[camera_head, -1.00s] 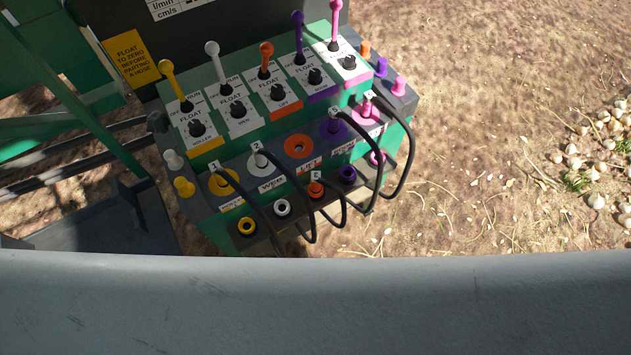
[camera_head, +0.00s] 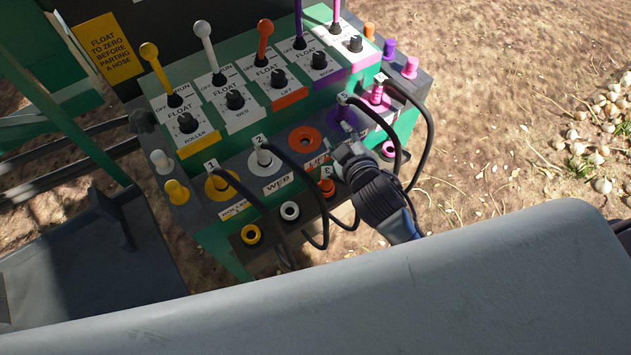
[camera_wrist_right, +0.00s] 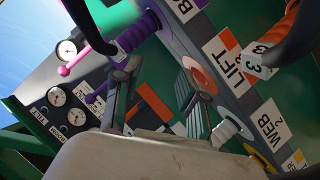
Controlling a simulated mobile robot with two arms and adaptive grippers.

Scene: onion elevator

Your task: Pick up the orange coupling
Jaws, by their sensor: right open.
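The orange coupling (camera_head: 327,188) sits in the lower row of the green block, with a white tag and a black hose on it. In the right wrist view the orange coupling (camera_wrist_right: 283,35) is at the upper right, outside the fingers. My right gripper (camera_head: 343,152) is just above and right of it in the head view, in front of the panel, its fingertips partly hidden. In the wrist view the right gripper (camera_wrist_right: 158,88) is open, with nothing held between its fingers. The orange LIFT socket (camera_head: 305,141) is empty. My left gripper is not in view.
White (camera_head: 264,155), purple (camera_head: 341,118) and pink (camera_head: 377,93) couplings sit in the upper row, with black hoses looping down close to my right gripper. Coloured levers (camera_head: 265,42) stand behind. Open soil (camera_head: 520,110) lies to the right.

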